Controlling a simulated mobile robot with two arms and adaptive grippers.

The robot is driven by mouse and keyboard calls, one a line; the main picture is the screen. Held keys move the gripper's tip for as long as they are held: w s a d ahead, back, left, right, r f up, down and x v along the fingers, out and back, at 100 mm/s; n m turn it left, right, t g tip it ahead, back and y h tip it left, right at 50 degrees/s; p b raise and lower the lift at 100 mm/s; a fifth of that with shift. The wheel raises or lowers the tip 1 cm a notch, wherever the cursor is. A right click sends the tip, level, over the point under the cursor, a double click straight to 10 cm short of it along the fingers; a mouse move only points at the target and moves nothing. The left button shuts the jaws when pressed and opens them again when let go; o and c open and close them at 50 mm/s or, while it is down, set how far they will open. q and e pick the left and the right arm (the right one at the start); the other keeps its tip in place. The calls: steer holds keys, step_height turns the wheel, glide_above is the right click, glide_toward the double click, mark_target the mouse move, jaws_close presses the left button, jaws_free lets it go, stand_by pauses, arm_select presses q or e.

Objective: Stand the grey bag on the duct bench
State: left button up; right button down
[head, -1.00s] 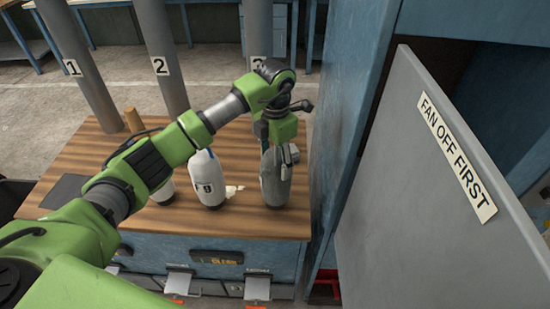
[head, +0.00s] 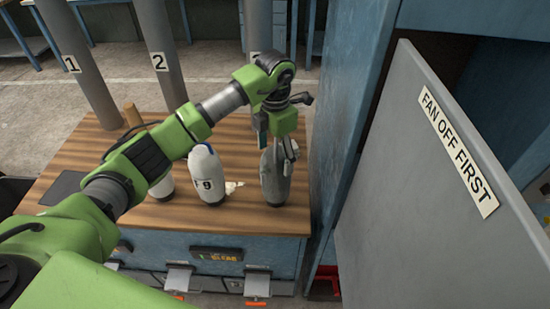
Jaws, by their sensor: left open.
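The grey bag (head: 274,183) stands upright at the right front of the wooden-topped duct bench (head: 160,216). My left gripper (head: 286,153) is just above and around the top of the bag, pointing down, with its fingers apart. I cannot tell whether a finger still touches the bag. My right gripper is not in view.
A white bag marked 9 (head: 207,178) stands left of the grey bag, with another white bag (head: 162,187) partly behind my arm. A crumpled pale scrap (head: 233,187) lies between. Numbered ducts (head: 160,62) rise behind. A grey door panel (head: 425,190) blocks the right.

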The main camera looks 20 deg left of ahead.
arm_select(q)
step_height(320, 180, up, 10)
steer(key=b, duration=0.2)
steer(key=shift+f+b, duration=0.15)
steer(key=shift+b, duration=0.2)
steer(key=shift+r, duration=0.55)
steer(key=shift+f, duration=0.1)
